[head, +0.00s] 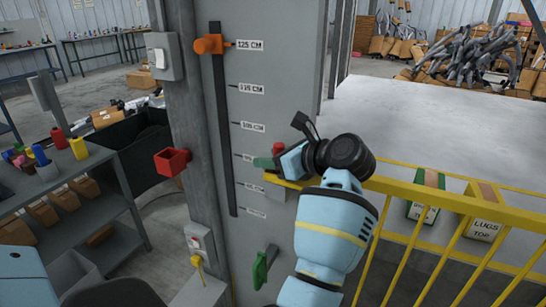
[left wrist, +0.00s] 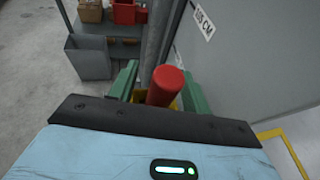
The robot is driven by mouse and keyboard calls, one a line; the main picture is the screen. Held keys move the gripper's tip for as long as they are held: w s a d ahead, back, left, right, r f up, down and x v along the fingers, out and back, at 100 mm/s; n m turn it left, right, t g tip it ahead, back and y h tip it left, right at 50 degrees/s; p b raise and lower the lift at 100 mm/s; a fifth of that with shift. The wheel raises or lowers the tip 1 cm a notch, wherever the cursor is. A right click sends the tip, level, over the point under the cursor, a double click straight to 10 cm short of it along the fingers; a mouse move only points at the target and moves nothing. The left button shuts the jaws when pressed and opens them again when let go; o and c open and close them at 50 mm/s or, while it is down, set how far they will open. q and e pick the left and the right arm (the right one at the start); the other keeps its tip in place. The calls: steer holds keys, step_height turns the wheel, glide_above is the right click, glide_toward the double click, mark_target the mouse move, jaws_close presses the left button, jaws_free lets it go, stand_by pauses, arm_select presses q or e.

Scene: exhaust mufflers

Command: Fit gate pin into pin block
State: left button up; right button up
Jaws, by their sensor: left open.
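A red cylinder, which looks like the gate pin (left wrist: 165,87), stands upright in the left wrist view, with a yellow piece (left wrist: 151,99) partly hidden beside its base. My left gripper (head: 265,163) is open, with its green fingers (left wrist: 157,88) on either side of the pin. Whether a finger touches it cannot be told. In the head view, the pin is mostly hidden by the hand, above a yellow bracket (head: 284,181). A red, open-ended box, possibly the pin block (head: 172,162), is fixed to the grey post, left of the gripper. My right gripper is not in view.
A grey panel (head: 275,90) with a height scale and an orange knob (head: 209,44) stands close behind the hand. A green handle (head: 263,267) sticks out lower down. Yellow railing (head: 450,203) runs right. A shelf table (head: 60,180) stands left.

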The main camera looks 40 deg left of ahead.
arm_select(q)
step_height(320, 180, up, 14)
steer(key=p, duration=0.7)
steer(key=shift+d+r, duration=0.15)
steer(key=shift+d, duration=0.05)
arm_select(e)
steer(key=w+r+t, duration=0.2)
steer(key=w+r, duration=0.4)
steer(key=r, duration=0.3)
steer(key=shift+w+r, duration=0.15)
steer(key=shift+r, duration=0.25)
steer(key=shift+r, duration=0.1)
